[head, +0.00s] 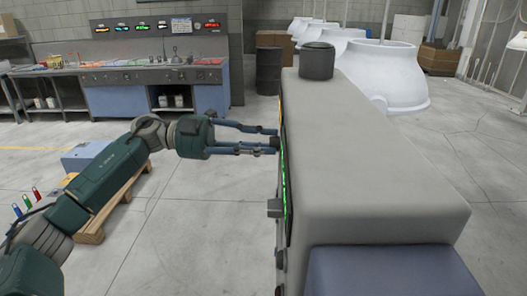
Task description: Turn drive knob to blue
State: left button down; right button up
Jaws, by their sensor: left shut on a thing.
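A large grey machine housing (370,150) stands at the right, seen from above and edge-on to its control face. My left gripper (273,141) reaches in from the left, level with that face. Its two fingers are shut on a small dark knob (277,142) that sticks out of the face and is mostly hidden by the fingertips. A second grey knob (274,207) sticks out lower on the same face. A lit green strip (286,185) runs along the face. The knob's colour marks and pointing direction cannot be made out. My right gripper is not in view.
A dark cylinder (317,60) sits on top of the housing. A wooden pallet (108,205) lies at the left; a workbench (150,85) and a dark drum (269,71) stand behind.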

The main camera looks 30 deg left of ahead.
pick_arm(q)
jog(key=shift+r+m+y+b, duration=0.15)
jog(key=shift+m+y+b, duration=0.15)
jog(key=shift+m+b, duration=3.2)
jog(key=shift+m+p, duration=0.4)
jog(key=shift+m, duration=0.1)
jog(key=c, duration=1.4)
grip_release()
jog(key=shift+c, duration=0.2)
jog(key=f+v, duration=0.1)
jog(key=v, duration=1.1)
jog(key=shift+r, duration=0.45)
